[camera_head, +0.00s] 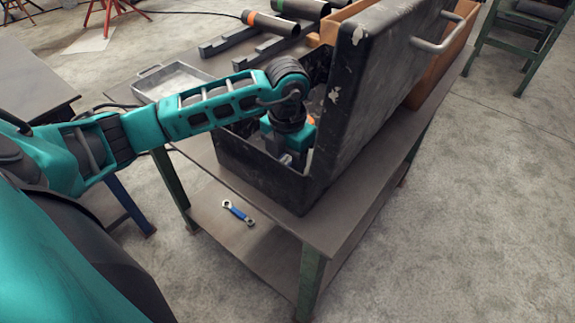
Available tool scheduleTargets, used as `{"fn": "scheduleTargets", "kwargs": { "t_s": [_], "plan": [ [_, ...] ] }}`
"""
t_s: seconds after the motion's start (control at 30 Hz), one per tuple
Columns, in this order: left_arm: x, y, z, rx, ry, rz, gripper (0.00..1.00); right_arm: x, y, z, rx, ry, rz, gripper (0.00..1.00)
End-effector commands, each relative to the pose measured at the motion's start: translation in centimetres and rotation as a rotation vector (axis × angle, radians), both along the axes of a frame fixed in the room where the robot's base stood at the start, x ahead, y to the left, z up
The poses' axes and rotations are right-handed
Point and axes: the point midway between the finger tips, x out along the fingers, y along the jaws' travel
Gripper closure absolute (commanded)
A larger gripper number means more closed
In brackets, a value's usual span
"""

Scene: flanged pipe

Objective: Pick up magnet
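No magnet can be made out in the head view. A black toolbox (250,172) with worn edges stands open on the table, its lid (375,95) raised on the right. My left arm reaches in from the left, over the toolbox's near side. My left gripper (287,160) points down inside the toolbox. Its fingertips and whatever lies under them are mostly hidden by the toolbox walls and the wrist, so I cannot tell if it is open or holds something. My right gripper is out of view.
The table (345,225) has a lower shelf with a blue-handled wrench (238,212). A grey metal tray (170,80) sits behind my arm. Dark pipes (270,22) lie on supports at the back. An orange box (440,65) stands behind the lid.

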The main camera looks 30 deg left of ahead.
Motion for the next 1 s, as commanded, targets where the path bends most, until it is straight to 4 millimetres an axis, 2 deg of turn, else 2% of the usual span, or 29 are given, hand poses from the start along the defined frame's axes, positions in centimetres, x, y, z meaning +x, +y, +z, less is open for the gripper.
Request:
{"fn": "scheduleTargets", "kwargs": {
  "t_s": [0.03, 0.23, 0.5, 0.63, 0.77, 0.87, 1.0],
  "plan": [
    [-0.1, 0.0, -0.2, 0.0, 0.003, 0.0, 0.82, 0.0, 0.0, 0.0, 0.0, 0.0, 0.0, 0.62],
    [-0.1, 0.0, -0.2, 0.0, 0.004, 0.0, 1.0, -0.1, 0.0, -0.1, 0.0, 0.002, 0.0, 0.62],
    [-0.1, 0.0, -0.1, -0.001, 0.003, 0.0, 1.0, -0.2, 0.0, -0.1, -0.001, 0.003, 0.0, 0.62],
    [0.0, 0.0, 0.6, -0.002, 0.002, 0.0, 1.0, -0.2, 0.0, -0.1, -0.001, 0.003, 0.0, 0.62],
    [0.1, 0.0, 2.4, 0.0, -0.003, -0.001, 1.0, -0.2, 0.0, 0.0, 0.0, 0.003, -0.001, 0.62],
    [0.1, 0.0, 4.4, 0.0, -0.006, 0.0, 1.0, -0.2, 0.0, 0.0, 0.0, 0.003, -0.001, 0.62],
    [0.1, 0.0, 8.7, -0.001, -0.009, -0.001, 1.0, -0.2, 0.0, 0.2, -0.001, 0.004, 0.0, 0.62]
  ]
}}
